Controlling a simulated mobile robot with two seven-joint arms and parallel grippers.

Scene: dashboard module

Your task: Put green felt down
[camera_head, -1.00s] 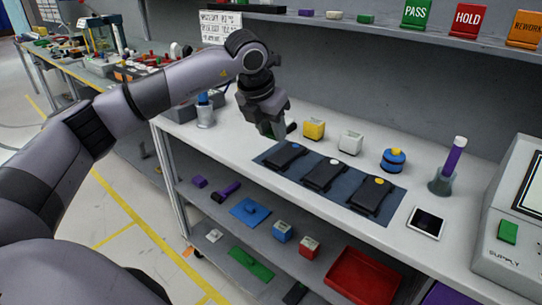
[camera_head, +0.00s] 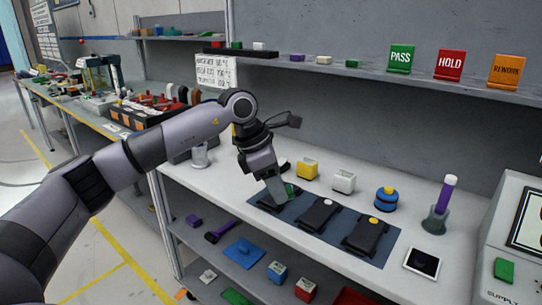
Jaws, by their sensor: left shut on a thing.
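My left gripper (camera_head: 275,193) comes in from the left and points down over the leftmost black module (camera_head: 267,205) on the dark blue mat (camera_head: 330,243). It is shut on the green felt (camera_head: 291,190), of which only a small green part shows beside the fingers. The felt is low over the module; I cannot tell whether it touches. The gripper hides much of that module's top. Two more black modules lie to the right, one with a white spot (camera_head: 328,203) and one with a yellow spot (camera_head: 374,220). My right gripper is not in view.
A yellow block (camera_head: 307,169), a white block (camera_head: 344,182) and a blue round container (camera_head: 386,198) stand behind the mat. A purple tube in a grey holder (camera_head: 436,218) and a tablet (camera_head: 422,262) are to the right. A grey cup (camera_head: 200,156) stands left.

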